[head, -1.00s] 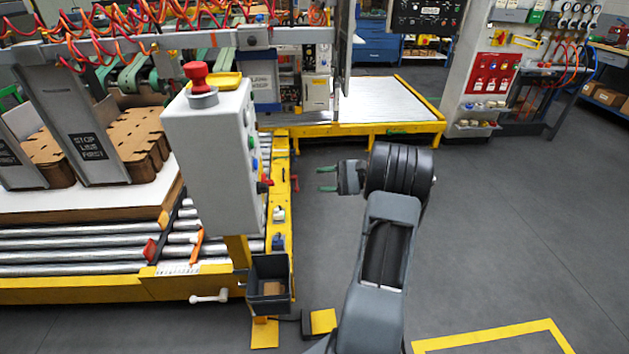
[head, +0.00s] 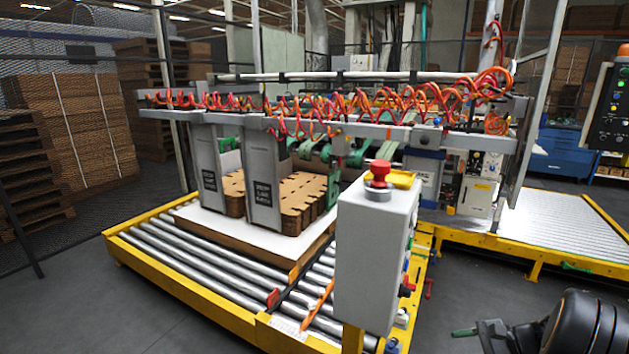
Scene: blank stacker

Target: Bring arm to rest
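My gripper (head: 462,342) is at the bottom right edge of the head view, at the end of my dark arm. One green fingertip shows, pointing left; the lower finger is cut off by the frame edge. The fingers stood apart a second ago, and the visible finger still sits near the top of the gripper body, so it looks open. Nothing shows in its grasp. It is to the right of the grey control box (head: 372,262) and apart from it. Most of my arm is out of view.
The control box carries a red stop button (head: 380,172). Behind it is a yellow-framed roller conveyor (head: 190,267) with brown cardboard blanks (head: 292,200) between grey plates. Another conveyor (head: 560,212) stands at right. Cardboard stacks (head: 75,110) stand behind mesh at left. Grey floor is clear around my gripper.

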